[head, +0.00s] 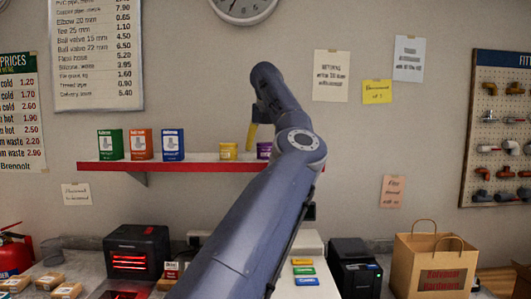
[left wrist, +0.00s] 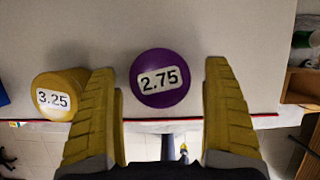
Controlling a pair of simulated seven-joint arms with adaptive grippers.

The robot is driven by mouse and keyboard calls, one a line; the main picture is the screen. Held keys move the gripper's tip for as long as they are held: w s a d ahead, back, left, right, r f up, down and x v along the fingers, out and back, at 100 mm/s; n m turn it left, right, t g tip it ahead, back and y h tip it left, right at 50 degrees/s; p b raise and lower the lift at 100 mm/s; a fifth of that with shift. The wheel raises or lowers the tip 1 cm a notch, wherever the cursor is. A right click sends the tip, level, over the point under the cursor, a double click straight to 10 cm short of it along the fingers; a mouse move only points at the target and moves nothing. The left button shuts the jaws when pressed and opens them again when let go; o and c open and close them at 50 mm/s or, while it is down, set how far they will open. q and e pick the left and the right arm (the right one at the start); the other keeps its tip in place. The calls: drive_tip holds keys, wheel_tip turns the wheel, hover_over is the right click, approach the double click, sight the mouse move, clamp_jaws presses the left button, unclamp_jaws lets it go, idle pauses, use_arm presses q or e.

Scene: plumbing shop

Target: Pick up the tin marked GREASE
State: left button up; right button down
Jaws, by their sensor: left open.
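No GREASE marking is readable in either view. A yellow tin (head: 228,151) and a purple tin (head: 264,150) stand on the wall shelf (head: 100,167). In the left wrist view, the yellow tin (left wrist: 58,96) has a lid price of 3.25 and the purple tin (left wrist: 160,78) one of 2.75. My left gripper (head: 252,143) is open at the shelf. In the left wrist view its fingers (left wrist: 162,90) are on either side of the purple tin, with visible gaps. The yellow tin is just outside the left finger. My arm partly hides the purple tin in the head view.
Green (head: 110,144), orange (head: 142,144) and blue (head: 172,144) containers stand left on the shelf. Shelf room is clear between the blue container and yellow tin. Below are a dark machine (head: 137,250), a black printer-like box (head: 352,268) and a paper bag (head: 433,265).

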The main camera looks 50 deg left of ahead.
use_arm(q)
drive_tip(key=shift+x, duration=0.9)
drive_tip(key=c, duration=1.5)
